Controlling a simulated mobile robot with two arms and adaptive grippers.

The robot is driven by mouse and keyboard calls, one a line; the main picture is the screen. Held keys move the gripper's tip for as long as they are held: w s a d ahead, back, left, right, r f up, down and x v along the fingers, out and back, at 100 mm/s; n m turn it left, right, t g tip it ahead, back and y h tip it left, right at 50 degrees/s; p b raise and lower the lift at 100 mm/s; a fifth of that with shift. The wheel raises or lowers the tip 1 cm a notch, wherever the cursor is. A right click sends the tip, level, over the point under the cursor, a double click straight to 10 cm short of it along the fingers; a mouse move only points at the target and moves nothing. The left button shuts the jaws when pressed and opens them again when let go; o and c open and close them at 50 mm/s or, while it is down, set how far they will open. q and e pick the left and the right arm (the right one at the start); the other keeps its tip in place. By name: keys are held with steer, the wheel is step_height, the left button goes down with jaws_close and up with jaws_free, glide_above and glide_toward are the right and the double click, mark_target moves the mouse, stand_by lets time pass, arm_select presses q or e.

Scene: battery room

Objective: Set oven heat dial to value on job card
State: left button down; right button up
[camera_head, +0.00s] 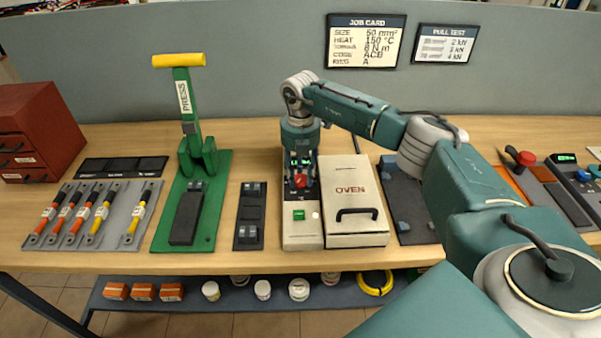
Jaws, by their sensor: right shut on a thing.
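The oven (354,206) is a cream box with a dark handle, in the middle of the bench. Its control panel (302,234) stands at its left side, with a small green display, a red dial (300,179) and a green button (298,215). My right gripper (300,182) points down over the panel and is shut on the red dial. The fingers partly hide the dial and display, and the display's digits are too small to read surely. The job card (366,41) on the back wall reads HEAT 150 °C. My left gripper is not in view.
A green press (222,168) with a yellow handle stands left of the panel, beside a dark block holder (250,216). Several cables lie on a grey tray (52,243). A red drawer box (38,130) is far left. My right arm crosses above the bench's right side.

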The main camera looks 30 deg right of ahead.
mark_target(301, 178)
steer(key=m, duration=0.2)
steer(key=m+p, duration=0.1)
steer(key=shift+w+r+m, duration=0.1)
steer(key=shift+r+m, duration=0.1)
steer(key=shift+m, duration=0.2)
steer(key=m+p, duration=0.1)
steer(key=m, duration=0.2)
steer(key=shift+m, duration=0.3)
steer(key=m+p, duration=0.3)
steer(key=m, duration=0.2)
steer(key=shift+r, duration=0.1)
steer(key=shift+m+p, duration=0.7)
steer(key=shift+m, duration=0.8)
steer(key=o, duration=1.2)
steer(key=shift+c, duration=0.2)
steer(key=shift+f, duration=0.2)
step_height(301, 178, up, 12)
